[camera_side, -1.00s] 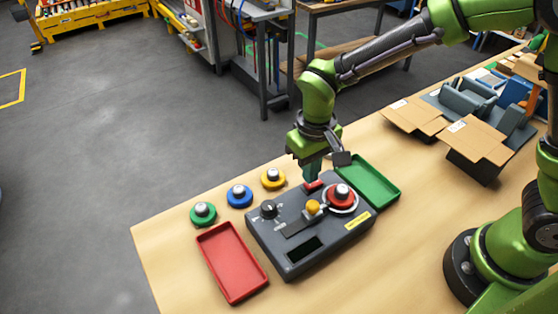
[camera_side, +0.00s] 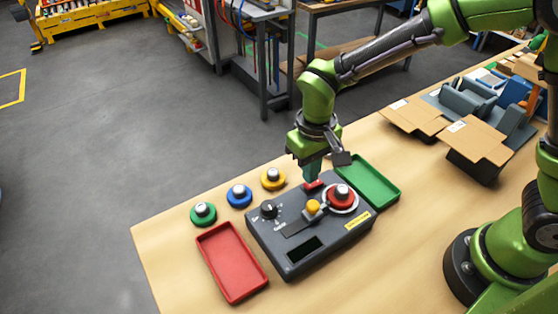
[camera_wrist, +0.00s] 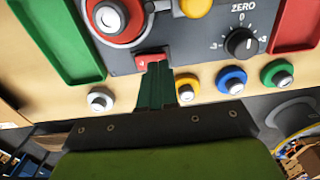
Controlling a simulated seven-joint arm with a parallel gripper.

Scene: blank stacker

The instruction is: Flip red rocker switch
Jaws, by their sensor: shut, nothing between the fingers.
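The red rocker switch (camera_side: 313,185) sits at the back edge of the grey control box (camera_side: 270,238). In the wrist view the switch (camera_wrist: 151,61) shows just past my fingertips, partly covered by them. My gripper (camera_side: 312,178) points down with its fingers shut and nothing between them. In the wrist view its green fingers (camera_wrist: 157,70) lie together, their tips at the switch. The tips look to be on or right above the switch; I cannot tell whether they press it. Which way the rocker is tilted is too small to tell.
The box carries a red round button (camera_side: 341,194), a yellow-knobbed lever (camera_side: 313,207) and a black dial (camera_side: 268,209). A green tray (camera_side: 372,182) and a red tray (camera_side: 232,262) flank it. Green, blue and yellow pucks (camera_side: 273,179) stand behind. Cardboard boxes (camera_side: 478,142) are at right.

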